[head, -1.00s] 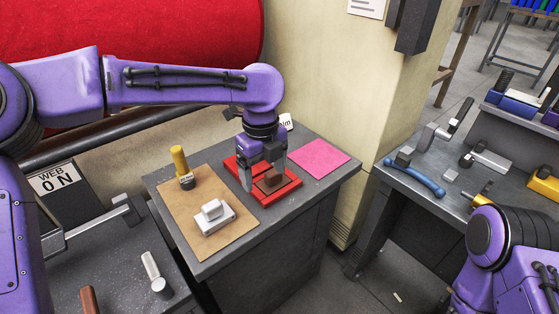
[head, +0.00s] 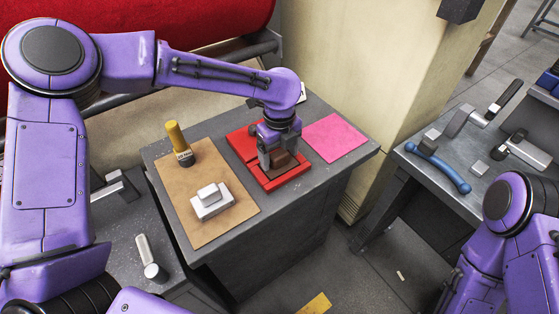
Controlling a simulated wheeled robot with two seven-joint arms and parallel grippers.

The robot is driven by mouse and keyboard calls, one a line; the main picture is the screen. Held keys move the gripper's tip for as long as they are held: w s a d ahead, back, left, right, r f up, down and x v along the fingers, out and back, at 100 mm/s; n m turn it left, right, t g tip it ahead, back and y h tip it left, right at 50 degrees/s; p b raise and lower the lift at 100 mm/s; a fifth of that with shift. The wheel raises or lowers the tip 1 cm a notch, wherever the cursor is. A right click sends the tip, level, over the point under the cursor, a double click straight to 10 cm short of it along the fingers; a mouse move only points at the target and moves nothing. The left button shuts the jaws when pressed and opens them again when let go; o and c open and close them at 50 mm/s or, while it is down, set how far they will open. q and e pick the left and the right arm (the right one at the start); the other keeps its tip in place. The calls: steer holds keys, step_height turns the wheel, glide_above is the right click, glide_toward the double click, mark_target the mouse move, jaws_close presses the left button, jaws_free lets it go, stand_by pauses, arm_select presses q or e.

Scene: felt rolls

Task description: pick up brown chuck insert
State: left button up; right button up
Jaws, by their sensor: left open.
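The brown chuck insert (head: 284,161) is a small brown block on the red tray (head: 290,181) on the grey cabinet top. My left gripper (head: 280,166) points down at the tray with its jaws open. One finger stands in front of the block on its left side, and the gripper body hides part of the block. I cannot tell whether the fingers touch it. My right arm shows at the lower right, but its gripper is outside the picture.
Left of the tray, a brown board (head: 228,213) holds a white block (head: 212,203) and a yellow-handled tool (head: 178,140). A pink sheet (head: 337,138) lies right of the tray. Another bench with a blue handle (head: 440,170) stands at the right, across a floor gap.

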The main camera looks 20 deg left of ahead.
mark_target(278, 153)
arm_select(q)
steer(key=shift+f, duration=0.2)
steer(key=shift+s+r, duration=0.2)
steer(key=shift+s, duration=0.25)
steer(key=shift+w, duration=0.1)
steer(key=c, duration=1.3)
arm_select(e)
steer(key=shift+s+r, duration=0.1)
steer(key=shift+s, duration=0.1)
arm_select(q)
steer(key=shift+r, duration=0.3)
step_height(278, 153, up, 3)
steer(key=shift+f+b, duration=0.1)
steer(key=shift+b, duration=0.3)
steer(key=s+a+r, duration=0.2)
steer(key=s+r, duration=0.1)
steer(key=s+a+r, duration=0.3)
steer(key=s, duration=0.1)
steer(key=s+a+r, duration=0.3)
steer(key=s, duration=0.1)
steer(key=shift+s+a+r+b, duration=0.15)
steer(key=shift+r+b, duration=0.1)
steer(key=shift+b, duration=0.15)
arm_select(e)
steer(key=shift+f, duration=0.75)
